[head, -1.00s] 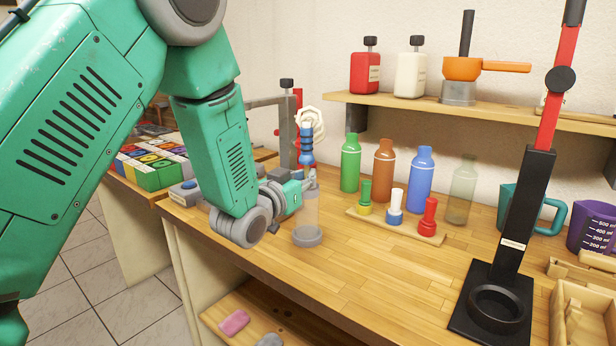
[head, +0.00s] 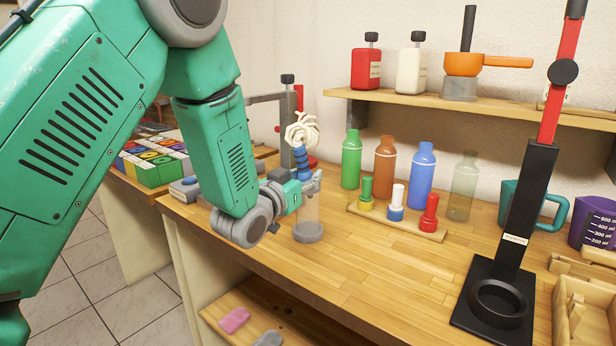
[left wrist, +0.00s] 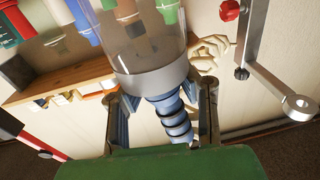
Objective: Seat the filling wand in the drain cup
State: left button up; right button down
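The filling wand (head: 302,160) has a blue ribbed grip with a coiled cream hose above it. It stands roughly upright at the clear drain cup (head: 308,233), which has a grey base and sits on the bench. In the left wrist view, which is upside down, the wand (left wrist: 174,118) meets the grey rim of the clear cup (left wrist: 150,82). How deep its lower end sits is unclear. My left gripper (head: 313,184) is at the lower part of the grip. Its fingers (left wrist: 165,112) stand on both sides of the wand with gaps showing. My right gripper is out of view.
Several bottles (head: 384,160) and a wooden rack of coloured caps (head: 396,216) stand right of the cup. A black stand (head: 508,240) with a red lever is further right. A shelf (head: 480,108) is above.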

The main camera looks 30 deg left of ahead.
aim_at(302, 180)
pick_arm(q)
jog(key=shift+d+f, duration=0.1)
jog(key=shift+f, duration=0.15)
jog(key=shift+s+f, duration=0.2)
jog(key=shift+s, duration=0.35)
jog(key=s, duration=0.6)
jog(key=shift+s, duration=0.4)
jog(key=shift+r, duration=0.1)
jog(key=shift+r, duration=0.1)
